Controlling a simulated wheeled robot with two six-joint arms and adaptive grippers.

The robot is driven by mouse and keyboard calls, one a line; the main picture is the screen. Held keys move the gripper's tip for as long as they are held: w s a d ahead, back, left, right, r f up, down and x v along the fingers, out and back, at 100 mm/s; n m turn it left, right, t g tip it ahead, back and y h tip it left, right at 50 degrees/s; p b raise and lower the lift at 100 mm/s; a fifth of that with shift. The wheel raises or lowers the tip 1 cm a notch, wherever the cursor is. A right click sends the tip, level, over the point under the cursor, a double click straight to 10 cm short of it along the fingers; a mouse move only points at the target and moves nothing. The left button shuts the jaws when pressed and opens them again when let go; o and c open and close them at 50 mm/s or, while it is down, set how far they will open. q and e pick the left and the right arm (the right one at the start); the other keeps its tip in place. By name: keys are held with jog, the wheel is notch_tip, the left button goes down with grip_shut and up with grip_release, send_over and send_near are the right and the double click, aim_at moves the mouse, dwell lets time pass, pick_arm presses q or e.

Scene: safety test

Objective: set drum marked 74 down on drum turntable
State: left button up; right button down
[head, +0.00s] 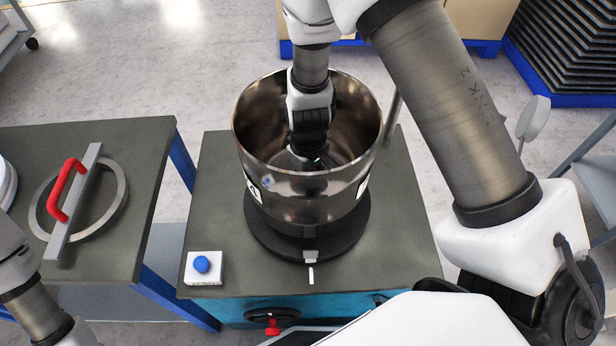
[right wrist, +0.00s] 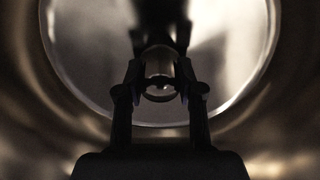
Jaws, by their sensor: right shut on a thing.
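An open-topped shiny metal drum (head: 305,190) is over the round black drum turntable (head: 262,232) on the middle bench. It looks upright; I cannot tell whether its base touches the turntable. White labels show on its left and right sides, but no number is readable. My right gripper (head: 312,158) reaches down inside the drum. In the right wrist view my right gripper (right wrist: 160,85) is shut on a small rounded part in the middle of the drum's interior (right wrist: 90,60). My left arm shows at the lower left, with its gripper out of view.
The bench top (head: 400,235) carries a white box with a blue button (head: 202,264) at front left. A white mark lies before the turntable. The left table (head: 130,150) holds a metal ring (head: 120,205) and a bar with a red handle (head: 66,190). A gap separates the tables.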

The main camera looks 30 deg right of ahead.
jog(key=shift+f+b, duration=1.25)
jog(key=shift+f, duration=0.25)
jog(key=c, duration=0.7)
grip_release()
jog(key=shift+o, duration=0.2)
